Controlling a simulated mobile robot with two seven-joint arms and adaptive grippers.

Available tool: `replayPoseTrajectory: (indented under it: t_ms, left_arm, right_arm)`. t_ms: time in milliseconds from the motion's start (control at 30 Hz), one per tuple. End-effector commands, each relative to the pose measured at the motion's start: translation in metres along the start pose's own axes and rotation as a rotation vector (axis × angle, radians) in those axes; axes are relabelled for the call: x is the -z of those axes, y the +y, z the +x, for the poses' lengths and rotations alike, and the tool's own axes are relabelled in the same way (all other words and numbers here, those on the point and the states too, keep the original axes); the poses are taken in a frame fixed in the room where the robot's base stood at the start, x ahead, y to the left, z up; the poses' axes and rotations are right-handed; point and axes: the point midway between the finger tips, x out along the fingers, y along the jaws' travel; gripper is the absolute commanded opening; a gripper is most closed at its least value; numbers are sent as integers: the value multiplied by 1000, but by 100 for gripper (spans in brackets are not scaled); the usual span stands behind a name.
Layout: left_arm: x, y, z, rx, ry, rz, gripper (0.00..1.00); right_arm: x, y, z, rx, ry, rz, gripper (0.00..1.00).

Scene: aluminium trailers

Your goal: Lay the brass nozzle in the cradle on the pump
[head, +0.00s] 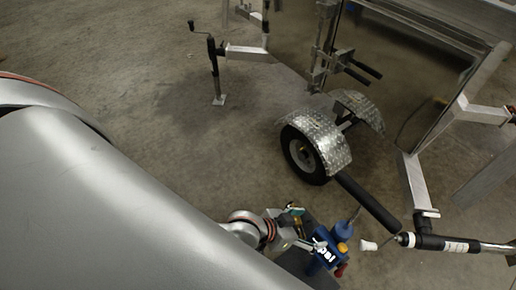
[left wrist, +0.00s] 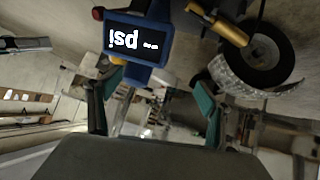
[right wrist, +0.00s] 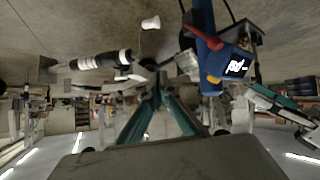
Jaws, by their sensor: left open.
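The blue pump (head: 326,251) with its lit psi display stands at the bottom of the head view. It also shows at the top of the left wrist view (left wrist: 157,76) and upper right in the right wrist view (right wrist: 239,44). A gold cylinder that looks like the brass nozzle (left wrist: 216,23) is beside the display; I cannot tell whether it rests in a cradle. My left gripper (head: 296,211) is open and empty, fingers spread before the pump (left wrist: 150,105). My right gripper (right wrist: 157,88) has its fingertips together below the pump; nothing is clearly visible between them.
A trailer wheel (head: 302,156) under a bright fender (head: 325,139) stands behind the pump. A black-sleeved metal tube (head: 440,242) and a white knob (head: 368,245) lie to the pump's right. Open concrete floor (head: 150,120) spreads at the left.

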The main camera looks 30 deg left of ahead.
Motion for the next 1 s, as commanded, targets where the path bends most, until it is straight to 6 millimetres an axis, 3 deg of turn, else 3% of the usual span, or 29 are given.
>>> replayPoseTrajectory:
  t_ms: [33, 200, 400, 1000]
  left_arm:
    - [-16, -11, -15, 52, 14, -14, 79]
    - [-53, -55, -63, 220, 43, 19, 79]
    - [-78, -80, -100, 323, 38, 68, 79]
    - [-76, -79, -108, 329, 37, 68, 79]
  right_arm:
    - [0, 0, 0, 0, 1, 0, 0]
    - [0, 0, 0, 0, 1, 0, 0]
    - [1, 0, 0, 0, 1, 0, 0]
    - [13, 0, -5, 3, 14, 9, 0]
